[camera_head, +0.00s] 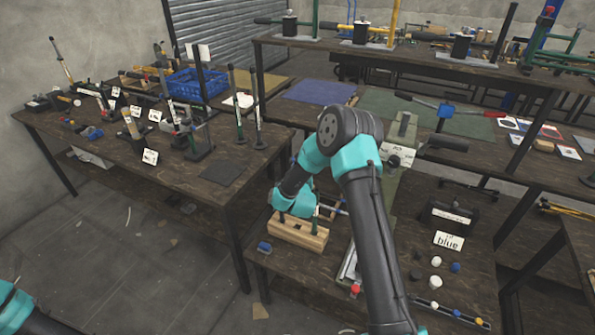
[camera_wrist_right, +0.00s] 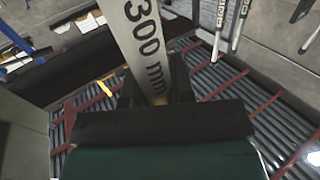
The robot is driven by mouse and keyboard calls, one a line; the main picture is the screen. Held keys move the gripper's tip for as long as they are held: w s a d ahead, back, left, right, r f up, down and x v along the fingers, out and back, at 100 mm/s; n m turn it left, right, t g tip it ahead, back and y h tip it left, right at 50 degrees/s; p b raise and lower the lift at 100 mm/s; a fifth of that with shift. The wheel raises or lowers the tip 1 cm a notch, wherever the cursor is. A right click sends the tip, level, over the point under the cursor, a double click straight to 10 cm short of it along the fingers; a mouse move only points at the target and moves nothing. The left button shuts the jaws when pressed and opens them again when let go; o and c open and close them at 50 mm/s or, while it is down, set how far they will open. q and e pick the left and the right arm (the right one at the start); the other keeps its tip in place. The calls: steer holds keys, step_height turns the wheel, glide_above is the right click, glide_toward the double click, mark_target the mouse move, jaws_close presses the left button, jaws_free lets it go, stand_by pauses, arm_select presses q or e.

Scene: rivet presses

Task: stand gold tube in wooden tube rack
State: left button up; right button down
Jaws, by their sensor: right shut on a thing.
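The wooden tube rack (camera_head: 298,232) stands on the near table, with dark upright tubes in it. My right gripper (camera_wrist_right: 157,95) is low beside the rack; in the head view my teal wrist hides most of it. In the wrist view it is shut on a pale flat bar marked "300 mm" (camera_wrist_right: 140,40), which runs from between the black fingers to the top edge. The gold tube is not clearly seen elsewhere. My left gripper is out of view.
A blue block (camera_head: 264,247) sits left of the rack. A card reading "blue" (camera_head: 448,240) and several small caps lie on the right. A long metal strip (camera_head: 350,262) lies in front. The left table (camera_head: 180,170) is crowded with stands.

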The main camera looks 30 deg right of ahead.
steer(key=shift+f, duration=0.1)
steer(key=shift+f, duration=2.8)
step_height(320, 180, down, 9)
steer(key=shift+r, duration=0.2)
stand_by(3.5)
steer(key=c, duration=0.9)
jaws_free()
steer(key=shift+s+a, duration=0.1)
steer(key=shift+s, duration=0.05)
